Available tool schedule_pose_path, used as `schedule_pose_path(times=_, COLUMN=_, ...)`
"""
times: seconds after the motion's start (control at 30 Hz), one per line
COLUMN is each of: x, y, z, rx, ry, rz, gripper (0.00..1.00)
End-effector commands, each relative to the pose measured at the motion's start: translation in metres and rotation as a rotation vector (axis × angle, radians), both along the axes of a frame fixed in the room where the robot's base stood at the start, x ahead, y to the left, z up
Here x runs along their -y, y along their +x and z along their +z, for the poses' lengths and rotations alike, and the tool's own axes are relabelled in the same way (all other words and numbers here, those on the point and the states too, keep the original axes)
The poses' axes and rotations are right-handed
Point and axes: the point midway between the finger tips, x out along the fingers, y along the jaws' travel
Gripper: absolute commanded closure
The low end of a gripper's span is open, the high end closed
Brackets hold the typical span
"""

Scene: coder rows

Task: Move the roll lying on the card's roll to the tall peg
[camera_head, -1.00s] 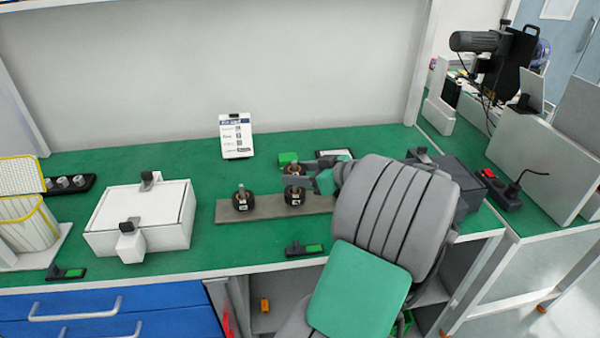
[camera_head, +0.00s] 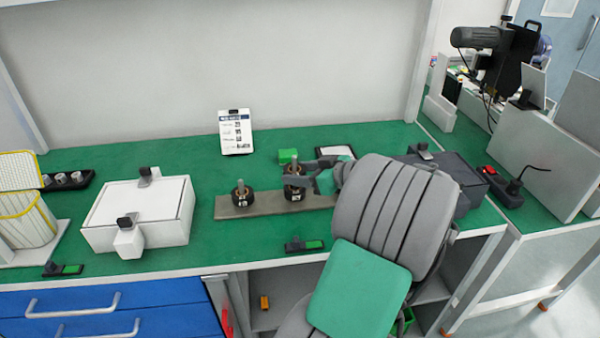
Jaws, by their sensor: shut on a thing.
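A grey-brown board (camera_head: 265,204) lies on the green bench and bears upright grey pegs. A dark roll with a white label (camera_head: 242,199) sits around the left peg (camera_head: 239,185). Another dark labelled roll (camera_head: 295,193) sits low at the right peg (camera_head: 295,158). My gripper (camera_head: 297,171) reaches in from the right beside the right peg, just above that roll. It is shut on a dark roll, mostly hidden by the fingers; whether the peg still passes through it I cannot tell. The white card (camera_head: 236,132) stands at the back; its print is too small to read.
A white box (camera_head: 140,215) stands left of the board. A green block (camera_head: 288,157) sits behind the right peg. My arm hides the board's right end. Bare bench lies left of the board.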

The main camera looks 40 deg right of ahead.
Motion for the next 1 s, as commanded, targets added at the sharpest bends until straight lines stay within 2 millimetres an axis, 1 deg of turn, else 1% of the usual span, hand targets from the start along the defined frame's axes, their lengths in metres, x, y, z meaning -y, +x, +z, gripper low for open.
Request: schedule_pose_path(times=1.0, x=0.000, y=0.000, z=-0.016, rx=0.000, ry=0.000, rz=0.000, gripper=0.89)
